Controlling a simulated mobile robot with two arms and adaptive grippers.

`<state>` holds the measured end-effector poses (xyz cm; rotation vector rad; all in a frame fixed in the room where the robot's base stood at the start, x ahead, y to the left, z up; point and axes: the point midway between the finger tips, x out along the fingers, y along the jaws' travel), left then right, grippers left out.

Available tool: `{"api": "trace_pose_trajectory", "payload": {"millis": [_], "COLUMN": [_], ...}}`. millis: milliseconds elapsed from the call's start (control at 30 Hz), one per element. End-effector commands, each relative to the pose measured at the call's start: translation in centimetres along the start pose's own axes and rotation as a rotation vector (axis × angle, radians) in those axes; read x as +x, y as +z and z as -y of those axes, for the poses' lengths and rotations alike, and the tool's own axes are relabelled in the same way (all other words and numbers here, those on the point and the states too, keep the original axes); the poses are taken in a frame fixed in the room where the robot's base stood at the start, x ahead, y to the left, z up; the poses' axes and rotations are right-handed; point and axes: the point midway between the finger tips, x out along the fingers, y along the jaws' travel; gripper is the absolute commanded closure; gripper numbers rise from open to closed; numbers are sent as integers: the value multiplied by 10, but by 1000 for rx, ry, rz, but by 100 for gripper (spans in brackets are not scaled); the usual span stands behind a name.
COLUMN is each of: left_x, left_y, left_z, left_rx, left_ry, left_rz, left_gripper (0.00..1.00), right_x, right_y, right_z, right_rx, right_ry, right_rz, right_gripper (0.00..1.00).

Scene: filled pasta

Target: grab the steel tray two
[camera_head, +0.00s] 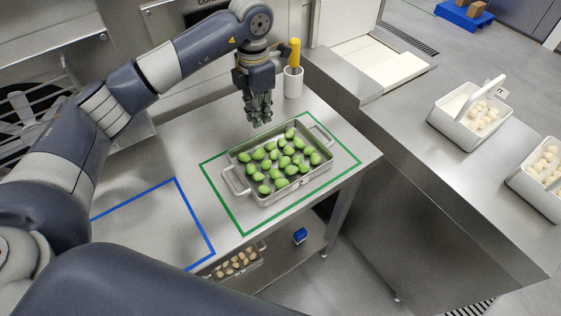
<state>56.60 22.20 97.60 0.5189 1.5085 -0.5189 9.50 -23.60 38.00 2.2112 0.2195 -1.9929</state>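A steel tray (298,182) with a handle at each end stands on the steel table inside a green outline. It holds many green pasta pieces (285,161). My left gripper (259,122) points down above the table, by the tray's far side and apart from its handles. Its fingers look close together and hold nothing that I can see; how far they are open is unclear. A second steel tray (262,246) with beige pieces sits on the lower shelf, partly hidden by the table edge. No label tells the trays apart. My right gripper is not in view.
A blue outline (195,222) marks an empty area left of the tray. A white cup (293,83) with a yellow-handled tool stands behind the tray, near my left gripper. White containers (470,112) with pale pieces stand on the right counter. A small blue object (300,236) lies on the lower shelf.

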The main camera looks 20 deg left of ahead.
Motion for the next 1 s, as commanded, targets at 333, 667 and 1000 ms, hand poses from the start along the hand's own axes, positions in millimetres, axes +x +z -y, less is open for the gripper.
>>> {"api": "trace_pose_trajectory", "payload": {"millis": [333,667,1000], "left_x": [34,78,82], "left_y": [1,5,5], "left_z": [1,4,3], "left_rx": [0,-1,0], "left_ry": [-1,-1,0], "left_rz": [-1,-1,1], "left_gripper": [87,87,100], "right_x": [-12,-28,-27], "right_y": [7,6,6], "right_z": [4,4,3], "right_rx": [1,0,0], "right_ry": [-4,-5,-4], "right_rz": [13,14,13], "right_gripper": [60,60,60]}}
